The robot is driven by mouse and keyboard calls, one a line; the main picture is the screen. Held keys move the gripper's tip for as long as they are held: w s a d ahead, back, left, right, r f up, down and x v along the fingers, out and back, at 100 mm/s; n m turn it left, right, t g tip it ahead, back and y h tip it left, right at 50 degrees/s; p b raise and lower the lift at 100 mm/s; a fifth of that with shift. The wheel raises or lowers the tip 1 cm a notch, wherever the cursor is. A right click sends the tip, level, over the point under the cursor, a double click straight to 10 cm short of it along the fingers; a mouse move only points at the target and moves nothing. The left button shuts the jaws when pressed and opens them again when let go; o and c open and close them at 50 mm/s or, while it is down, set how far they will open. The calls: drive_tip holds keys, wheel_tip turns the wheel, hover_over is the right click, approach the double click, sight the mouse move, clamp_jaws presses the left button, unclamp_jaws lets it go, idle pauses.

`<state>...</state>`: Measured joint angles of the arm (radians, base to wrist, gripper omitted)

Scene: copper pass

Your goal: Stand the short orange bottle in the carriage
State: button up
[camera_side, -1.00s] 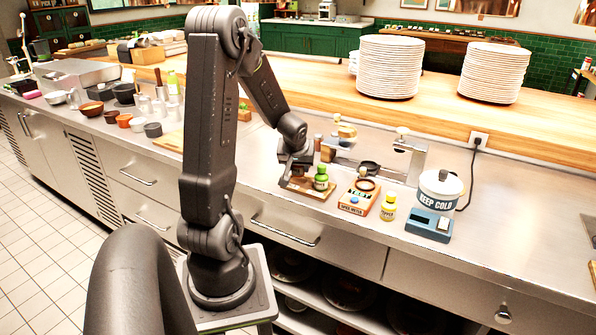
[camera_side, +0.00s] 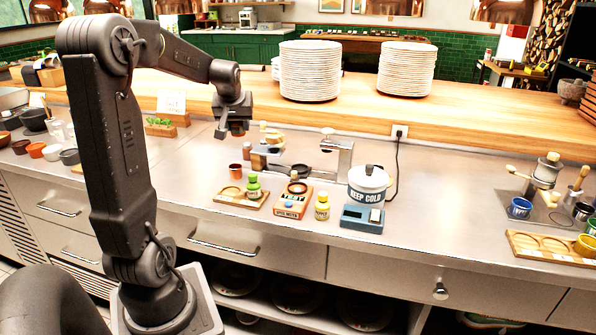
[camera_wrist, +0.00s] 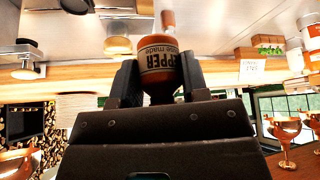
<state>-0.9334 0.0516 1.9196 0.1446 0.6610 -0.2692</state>
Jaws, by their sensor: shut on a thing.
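My gripper (camera_side: 237,131) is raised above and behind the small wooden tray (camera_side: 226,197). In the wrist view my gripper (camera_wrist: 160,82) is shut on an orange-red bottle (camera_wrist: 157,88) with a white label reading "PEPPER". The label appears upside down in that picture. The bottle is hard to make out in the side view. A metal bracket assembly (camera_side: 340,152) with a dark round piece (camera_side: 293,170) stands on the counter right of my gripper. I cannot tell which part is the carriage.
The tray holds a green bottle (camera_side: 254,187) and a small orange-red item (camera_side: 236,171). Plate stacks (camera_side: 310,70) stand behind.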

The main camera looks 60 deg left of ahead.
drive_tip(key=w+m+t, duration=0.1)
drive_tip(key=w+m, duration=0.2)
drive_tip(key=w, duration=1.6)
drive_tip(key=shift+h, duration=0.4)
drive_tip(key=f, duration=1.1)
drive_tip(key=shift+s+d+f, duration=0.1)
drive_tip(key=shift+d+f, duration=0.15)
drive_tip(key=shift+d, duration=0.05)
drive_tip(key=shift+f, duration=2.15)
drive_tip(key=shift+f, duration=0.2)
